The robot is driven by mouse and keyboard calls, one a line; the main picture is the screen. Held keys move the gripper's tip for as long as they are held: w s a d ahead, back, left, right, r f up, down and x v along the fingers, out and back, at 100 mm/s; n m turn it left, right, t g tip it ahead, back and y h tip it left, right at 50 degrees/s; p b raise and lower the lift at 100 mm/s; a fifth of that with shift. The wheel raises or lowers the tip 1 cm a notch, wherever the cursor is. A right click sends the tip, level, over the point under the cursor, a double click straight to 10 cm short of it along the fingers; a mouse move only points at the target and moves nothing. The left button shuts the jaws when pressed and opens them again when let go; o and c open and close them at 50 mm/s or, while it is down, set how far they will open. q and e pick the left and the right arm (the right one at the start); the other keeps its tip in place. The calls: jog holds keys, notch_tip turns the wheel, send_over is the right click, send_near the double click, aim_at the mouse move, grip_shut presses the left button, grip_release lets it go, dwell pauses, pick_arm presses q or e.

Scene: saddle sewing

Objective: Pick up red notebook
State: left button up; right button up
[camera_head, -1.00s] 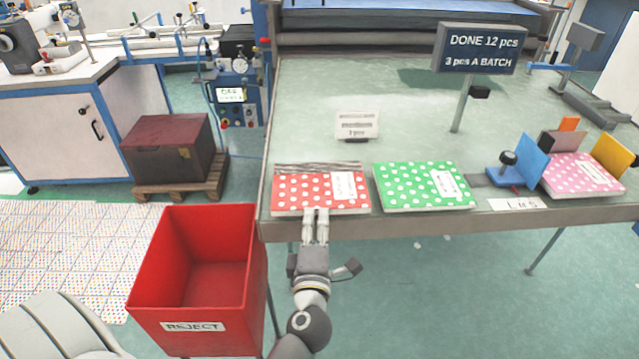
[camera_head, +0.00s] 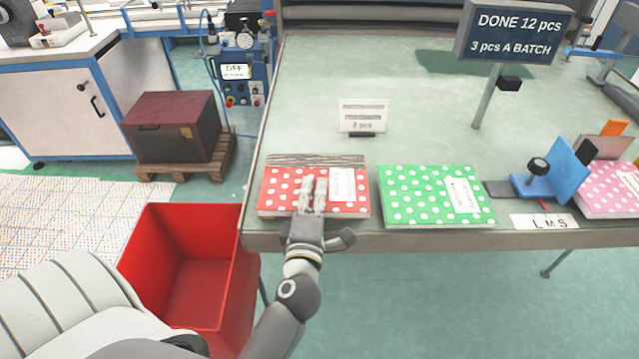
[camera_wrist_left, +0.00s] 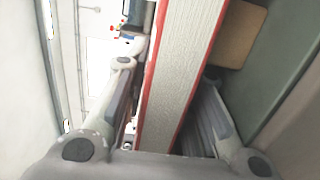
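The red notebook (camera_head: 275,190) with white dots and a white label lies at the table's front edge, left of the green one. My left gripper (camera_head: 314,183) reaches it from the front, its fingers overlapping the front part of the cover in the head view. In the left wrist view the notebook's page edge (camera_wrist_left: 182,75) stands between the two fingers of the gripper (camera_wrist_left: 170,95). The fingers are apart, with a gap beside the left one, so the gripper looks open around the edge. My right gripper is not in view.
A green dotted notebook (camera_head: 420,195) lies close on the right, then a blue clamp fixture (camera_head: 560,175) and a pink notebook (camera_head: 610,198). A small sign (camera_head: 362,115) stands behind. A red reject bin (camera_head: 137,250) stands left of the table (camera_head: 420,90). The table's middle is clear.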

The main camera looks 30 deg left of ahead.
pick_arm(q)
jog(key=shift+s, duration=0.35)
jog(key=shift+s+d+r, duration=0.1)
jog(key=shift+s+r, duration=0.05)
jog(key=shift+s, duration=0.2)
jog(key=shift+c, duration=0.9)
grip_shut()
jog(key=shift+w, duration=0.15)
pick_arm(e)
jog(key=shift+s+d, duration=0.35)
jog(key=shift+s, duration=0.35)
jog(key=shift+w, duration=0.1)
